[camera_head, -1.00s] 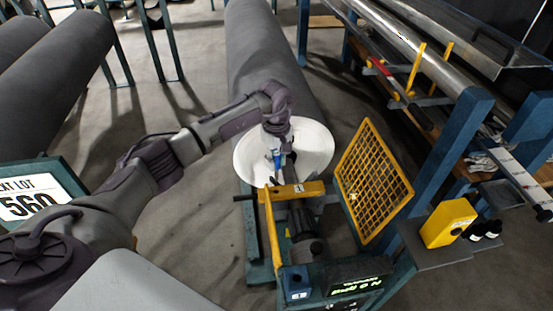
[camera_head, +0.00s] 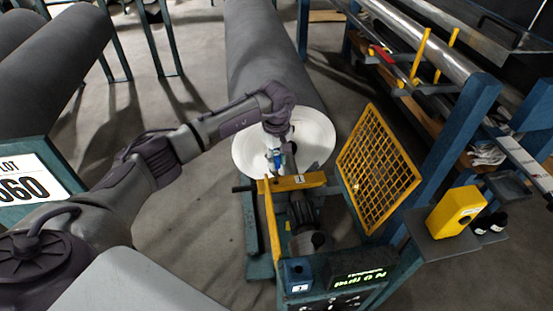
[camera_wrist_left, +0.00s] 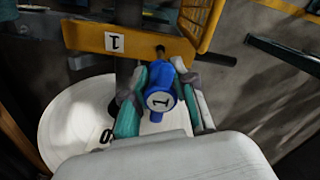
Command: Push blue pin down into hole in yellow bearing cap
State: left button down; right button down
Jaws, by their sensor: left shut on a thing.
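The blue pin (camera_wrist_left: 160,92), with a round white end marked 1, shows in the left wrist view between the two teal-padded fingers of my left gripper (camera_wrist_left: 158,105). In the head view the blue pin (camera_head: 277,161) is a small blue spot above the yellow bearing cap. My left gripper (camera_head: 275,150) is shut on it. The yellow bearing cap (camera_head: 300,181) carries a white label 1; it also shows in the left wrist view (camera_wrist_left: 85,38). A dark rod tip shows at the cap edge by the pin's far end. The hole is hidden, and I cannot tell whether the pin touches the cap. My right gripper is out of view.
A white disc (camera_head: 315,140) and a large grey roll (camera_head: 262,60) stand behind the cap. A yellow mesh guard (camera_head: 377,170) rises to the right. A control box (camera_head: 345,283) is in front, and a yellow box (camera_head: 455,212) sits on a side shelf.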

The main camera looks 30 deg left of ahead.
aim_at(276, 179)
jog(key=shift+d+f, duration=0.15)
pick_arm(q)
jog(key=shift+f, duration=0.1)
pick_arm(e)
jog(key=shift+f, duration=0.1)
